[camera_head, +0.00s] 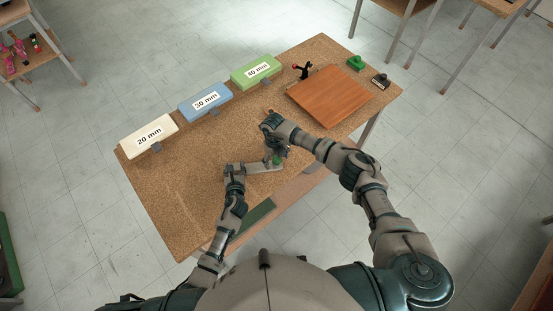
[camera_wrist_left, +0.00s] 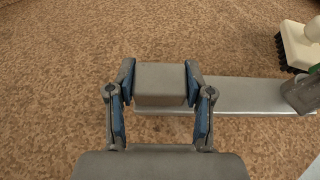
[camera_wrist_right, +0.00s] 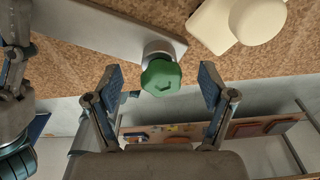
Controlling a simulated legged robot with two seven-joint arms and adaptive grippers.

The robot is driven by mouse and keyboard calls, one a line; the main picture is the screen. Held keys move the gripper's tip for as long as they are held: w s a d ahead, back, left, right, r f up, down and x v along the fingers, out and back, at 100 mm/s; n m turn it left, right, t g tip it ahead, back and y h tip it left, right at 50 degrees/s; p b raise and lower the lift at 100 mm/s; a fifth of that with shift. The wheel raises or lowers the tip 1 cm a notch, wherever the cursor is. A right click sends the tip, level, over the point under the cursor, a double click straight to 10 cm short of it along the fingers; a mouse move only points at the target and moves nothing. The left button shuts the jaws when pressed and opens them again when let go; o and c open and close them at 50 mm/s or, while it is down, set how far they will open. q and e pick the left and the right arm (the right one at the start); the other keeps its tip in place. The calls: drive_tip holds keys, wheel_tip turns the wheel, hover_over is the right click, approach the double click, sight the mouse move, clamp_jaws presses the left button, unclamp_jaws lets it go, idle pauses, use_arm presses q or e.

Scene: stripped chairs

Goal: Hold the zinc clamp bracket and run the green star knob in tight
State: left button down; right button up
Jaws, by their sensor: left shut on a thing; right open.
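The zinc clamp bracket (camera_head: 262,168) is a grey flat bar lying near the table's front edge. My left gripper (camera_head: 238,168) is shut on the block at its left end; the left wrist view shows the block (camera_wrist_left: 160,85) between the fingers (camera_wrist_left: 160,82) and the bar (camera_wrist_left: 240,95) running right. The green star knob (camera_wrist_right: 161,77) sits on a grey round post at the bar's other end. My right gripper (camera_wrist_right: 160,82) is open, its fingers on either side of the knob with gaps. In the head view the knob (camera_head: 276,159) is partly hidden by the right gripper.
A cream round-handled object (camera_wrist_right: 258,18) lies close to the bar's knob end; the left wrist view shows dark bristles under it. Boxes marked 20 mm (camera_head: 149,138), 30 mm (camera_head: 206,100) and 40 mm (camera_head: 257,71) line the back. A brown board (camera_head: 328,96) lies right. The table's left is clear.

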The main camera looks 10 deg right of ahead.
sight(277, 159)
drive_tip(key=shift+r, duration=1.8)
